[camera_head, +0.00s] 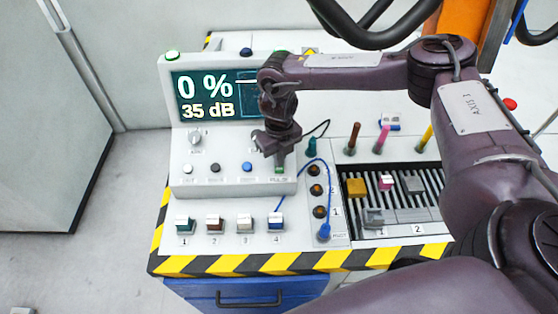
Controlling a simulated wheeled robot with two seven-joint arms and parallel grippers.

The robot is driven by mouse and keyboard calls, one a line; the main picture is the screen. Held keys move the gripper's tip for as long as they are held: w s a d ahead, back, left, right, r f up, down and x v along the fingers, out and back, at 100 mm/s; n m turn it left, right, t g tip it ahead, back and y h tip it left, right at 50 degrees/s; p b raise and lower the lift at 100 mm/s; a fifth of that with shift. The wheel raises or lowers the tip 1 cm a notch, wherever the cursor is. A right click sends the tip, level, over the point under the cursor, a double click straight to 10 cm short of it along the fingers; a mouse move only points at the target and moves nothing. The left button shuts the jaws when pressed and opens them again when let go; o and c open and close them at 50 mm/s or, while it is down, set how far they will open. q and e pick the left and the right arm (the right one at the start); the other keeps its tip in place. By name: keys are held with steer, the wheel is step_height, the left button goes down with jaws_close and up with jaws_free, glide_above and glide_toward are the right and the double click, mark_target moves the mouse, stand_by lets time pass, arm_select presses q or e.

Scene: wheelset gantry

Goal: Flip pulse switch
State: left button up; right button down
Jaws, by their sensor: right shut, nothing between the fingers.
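The test unit (181,151) stands on the left of the bench, with a dark screen (215,94) reading "0 %" and "35 dB". Its front panel has a knob (195,137) and a row of small controls, with a blue button (247,167) among them. The green pulse switch (279,169) is at the right end of that row, partly covered. My right gripper (279,160) is shut and empty, pointing down right at this switch. I cannot tell whether the fingertips touch it. My left gripper is not in view.
A blue cable (323,232) plugs in beside several dark sockets (317,189). A slotted tray (411,215) holds small blocks. Coloured sticks (382,139) stand behind it. Striped tape marks the bench edge.

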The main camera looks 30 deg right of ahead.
step_height(320, 180, up, 6)
steer(key=p, duration=0.4)
stand_by(0.5)
steer(key=shift+s, duration=0.1)
